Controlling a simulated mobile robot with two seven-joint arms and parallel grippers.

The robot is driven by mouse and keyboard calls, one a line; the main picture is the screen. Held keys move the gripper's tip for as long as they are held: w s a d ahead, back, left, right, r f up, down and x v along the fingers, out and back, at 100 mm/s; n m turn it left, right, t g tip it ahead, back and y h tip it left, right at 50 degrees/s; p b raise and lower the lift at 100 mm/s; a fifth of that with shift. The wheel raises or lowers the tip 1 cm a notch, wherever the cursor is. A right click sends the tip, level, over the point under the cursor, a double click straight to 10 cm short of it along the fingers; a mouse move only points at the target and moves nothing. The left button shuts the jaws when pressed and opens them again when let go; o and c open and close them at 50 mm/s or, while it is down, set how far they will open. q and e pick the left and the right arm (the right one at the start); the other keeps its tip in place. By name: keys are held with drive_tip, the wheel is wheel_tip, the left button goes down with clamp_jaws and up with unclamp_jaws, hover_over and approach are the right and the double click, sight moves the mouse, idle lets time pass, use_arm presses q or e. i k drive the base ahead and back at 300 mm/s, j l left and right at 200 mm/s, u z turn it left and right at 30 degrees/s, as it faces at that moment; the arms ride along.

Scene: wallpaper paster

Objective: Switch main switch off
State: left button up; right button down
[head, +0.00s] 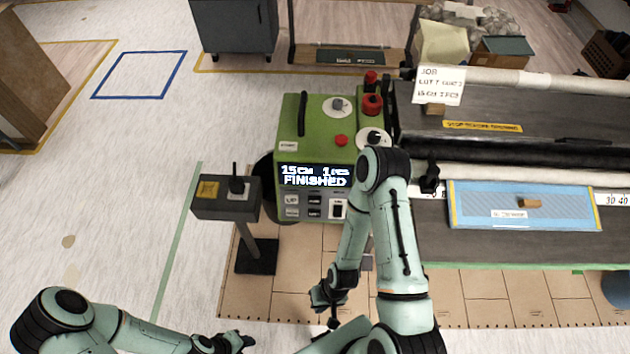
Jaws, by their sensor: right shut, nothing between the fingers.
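The green machine box (285,140) stands in the middle, with a lit display (313,177) reading "15CM 1PCS FINISHED". Its front panel has several small buttons and a white rocker-like switch (338,209). On top are a red button (341,140), a larger red knob (372,103) and round dials. I cannot read a label that marks the main switch. My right arm arches in front of the box's right side, hiding part of it. My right gripper (331,305) hangs below the panel, shut and empty, apart from the box. My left gripper (237,342) is low at the bottom edge, its fingers unclear.
A grey pedestal (212,209) with a black lever stands left of the box. The long dark paster table (480,130) extends right, with a blue tray (470,210) and a job card (438,88). The floor at left is mostly clear.

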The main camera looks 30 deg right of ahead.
sight(337, 209)
drive_tip(key=z, duration=1.3)
